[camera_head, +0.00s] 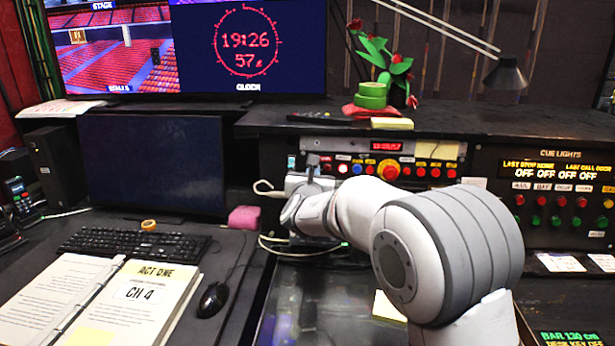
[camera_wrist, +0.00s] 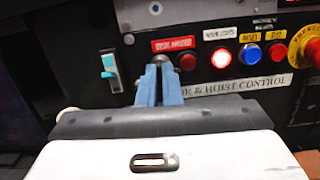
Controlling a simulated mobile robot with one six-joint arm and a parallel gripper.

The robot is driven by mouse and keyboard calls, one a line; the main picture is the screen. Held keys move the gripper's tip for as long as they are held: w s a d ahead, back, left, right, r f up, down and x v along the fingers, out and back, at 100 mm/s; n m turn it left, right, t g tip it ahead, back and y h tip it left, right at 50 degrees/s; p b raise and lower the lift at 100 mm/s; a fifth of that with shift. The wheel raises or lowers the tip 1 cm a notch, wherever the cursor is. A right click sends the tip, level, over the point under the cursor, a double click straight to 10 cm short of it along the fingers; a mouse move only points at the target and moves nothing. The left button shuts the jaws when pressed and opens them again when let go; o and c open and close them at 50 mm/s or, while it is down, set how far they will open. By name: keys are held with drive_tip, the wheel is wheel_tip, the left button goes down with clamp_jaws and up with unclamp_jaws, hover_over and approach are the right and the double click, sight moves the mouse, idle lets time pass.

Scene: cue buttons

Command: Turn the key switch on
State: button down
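The key switch (camera_wrist: 160,59) is on the black hoist control panel, below the left part of a red label; only a small silver part shows between my fingertips. My gripper (camera_wrist: 158,72) points straight at the panel, its two blue-grey fingers close together on that silver part. The fingers hide most of the key, so its angle is not clear. In the head view my gripper (camera_head: 313,164) reaches the left end of the panel, and the key switch is hidden there. A small green-on-black display (camera_head: 570,339) at the lower right reads "DESK KEY OFF".
Right of the key are a dark red lamp (camera_wrist: 188,62), a lit red-white button (camera_wrist: 221,57), a blue button (camera_wrist: 250,54) and an emergency stop (camera_wrist: 312,52). A cyan toggle switch (camera_wrist: 108,66) is to the left. A monitor (camera_head: 152,165) stands left of my arm.

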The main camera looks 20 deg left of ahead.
drive_tip(key=m+b, duration=0.1)
drive_tip(key=b, duration=0.1)
drive_tip(key=f+m+b, duration=0.1)
drive_tip(key=m+b, duration=0.1)
drive_tip(key=b, duration=0.1)
drive_tip(key=shift+s+a+h, duration=0.1)
drive_tip(key=shift+h, duration=0.2)
drive_tip(key=m+h+b, duration=0.1)
drive_tip(key=m+b, duration=0.5)
drive_tip(key=shift+r, duration=0.15)
drive_tip(key=m+b, duration=0.4)
drive_tip(key=m, duration=0.1)
drive_tip(key=shift+g+h, duration=0.3)
drive_tip(key=shift+r+m+g+b, duration=0.1)
drive_tip(key=shift+m+g+b, duration=0.3)
drive_tip(key=shift+m+b, duration=1.35)
drive_tip(key=shift+m+p, duration=0.55)
drive_tip(key=shift+m, duration=0.2)
drive_tip(key=c, duration=1.6)
unclamp_jaws()
drive_tip(key=shift+r, duration=0.15)
drive_tip(key=shift+r, duration=0.1)
